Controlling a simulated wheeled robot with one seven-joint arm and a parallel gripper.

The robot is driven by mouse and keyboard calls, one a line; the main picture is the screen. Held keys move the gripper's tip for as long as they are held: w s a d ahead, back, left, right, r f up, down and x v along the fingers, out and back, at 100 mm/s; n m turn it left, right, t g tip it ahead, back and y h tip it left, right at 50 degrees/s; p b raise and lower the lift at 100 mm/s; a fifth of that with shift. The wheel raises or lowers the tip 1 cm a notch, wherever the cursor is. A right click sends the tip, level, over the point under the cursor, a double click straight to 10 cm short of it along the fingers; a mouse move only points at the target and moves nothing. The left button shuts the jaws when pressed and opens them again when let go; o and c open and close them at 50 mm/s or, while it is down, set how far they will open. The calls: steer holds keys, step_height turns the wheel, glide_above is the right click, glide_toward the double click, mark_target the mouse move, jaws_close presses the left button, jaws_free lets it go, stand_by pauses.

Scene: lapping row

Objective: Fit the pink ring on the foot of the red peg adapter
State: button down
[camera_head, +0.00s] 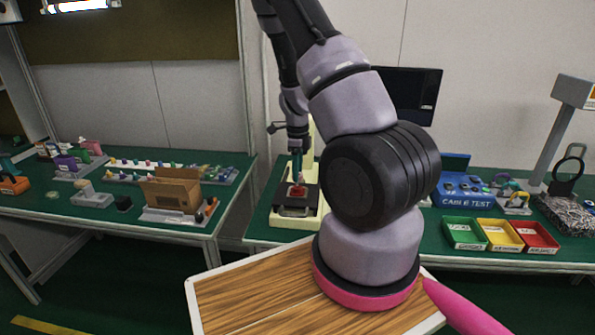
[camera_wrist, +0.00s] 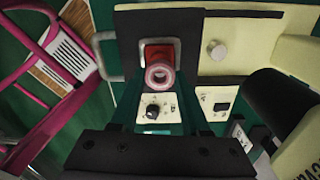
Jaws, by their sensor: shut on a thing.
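The pink ring (camera_wrist: 160,76) is between the tips of my gripper (camera_wrist: 161,82), which is shut on it. In the wrist view its hole faces the camera. The red peg adapter (camera_wrist: 154,51) shows just behind the ring as a red block on the dark plate, partly covered by the ring. In the head view the adapter (camera_head: 298,191) is a small red shape on the cream machine, right under my gripper (camera_head: 297,176). I cannot tell whether ring and adapter touch. The adapter's foot is not clear to see.
The cream machine (camera_head: 306,221) has a dark plate and, in the wrist view, a panel with a black knob (camera_wrist: 153,111) and a pale round knob (camera_wrist: 217,50). Green, yellow and red bins (camera_head: 502,235) stand to the right. A cardboard box (camera_head: 171,190) stands on the left bench.

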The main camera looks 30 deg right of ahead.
steer(key=shift+f, duration=1.6)
steer(key=shift+c, duration=1.5)
jaws_free()
step_height(320, 180, up, 11)
steer(key=shift+f, duration=0.1)
